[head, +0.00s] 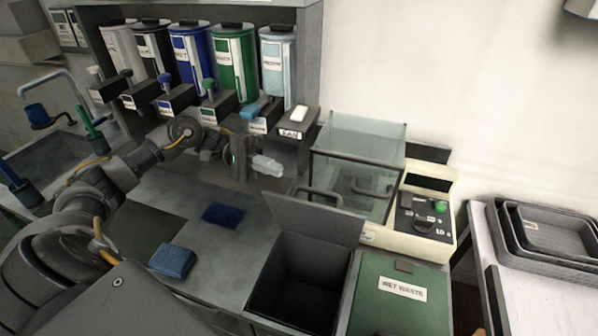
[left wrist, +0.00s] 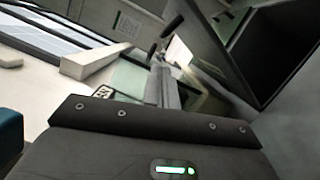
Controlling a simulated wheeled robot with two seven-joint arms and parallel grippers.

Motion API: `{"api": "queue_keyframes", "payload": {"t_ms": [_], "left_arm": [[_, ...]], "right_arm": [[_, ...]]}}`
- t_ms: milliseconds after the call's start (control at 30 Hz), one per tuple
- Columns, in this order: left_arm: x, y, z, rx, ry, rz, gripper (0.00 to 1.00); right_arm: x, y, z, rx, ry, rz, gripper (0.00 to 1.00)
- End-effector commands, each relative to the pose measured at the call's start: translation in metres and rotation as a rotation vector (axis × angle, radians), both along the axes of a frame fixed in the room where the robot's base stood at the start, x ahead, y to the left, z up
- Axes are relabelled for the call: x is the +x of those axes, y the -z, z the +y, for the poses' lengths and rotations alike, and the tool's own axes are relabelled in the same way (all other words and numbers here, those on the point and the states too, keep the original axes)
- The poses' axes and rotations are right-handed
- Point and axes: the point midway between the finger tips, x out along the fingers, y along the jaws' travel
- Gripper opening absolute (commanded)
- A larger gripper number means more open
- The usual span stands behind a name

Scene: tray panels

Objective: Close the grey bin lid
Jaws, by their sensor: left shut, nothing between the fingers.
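The grey bin (head: 265,285) stands at the front edge of the counter with its dark inside showing. Its grey lid (head: 318,221) stands raised at the back of the opening, leaning backward, with a handle near its top. My left gripper (head: 268,166) is above the counter, behind and to the left of the lid, apart from it. Its pale fingers are shut and empty; they also show in the left wrist view (left wrist: 163,86). A dark opening (left wrist: 275,50) fills the upper right there, probably the bin. My right gripper is not in view.
A green wet waste lid (head: 398,302) lies shut right of the bin. A glass box (head: 356,155) and a cream scale (head: 428,212) stand behind. Coloured dispensers (head: 234,65) line the back shelf.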

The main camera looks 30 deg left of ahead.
Motion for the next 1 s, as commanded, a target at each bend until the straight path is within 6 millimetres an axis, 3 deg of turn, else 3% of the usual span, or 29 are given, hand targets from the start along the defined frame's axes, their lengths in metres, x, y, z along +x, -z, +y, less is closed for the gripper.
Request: {"api": "queue_keyframes", "payload": {"t_ms": [500, 700, 1000], "left_arm": [[0.000, -0.008, -0.080, -0.002, 0.001, 0.000, 0.00], [0.000, -0.007, -0.094, -0.002, 0.000, 0.000, 0.00], [0.000, -0.006, -0.095, -0.001, -0.001, 0.000, 0.00]], "right_arm": [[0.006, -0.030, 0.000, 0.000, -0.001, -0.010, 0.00], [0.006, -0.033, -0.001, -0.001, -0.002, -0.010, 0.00], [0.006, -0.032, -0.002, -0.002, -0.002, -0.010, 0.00]]}}
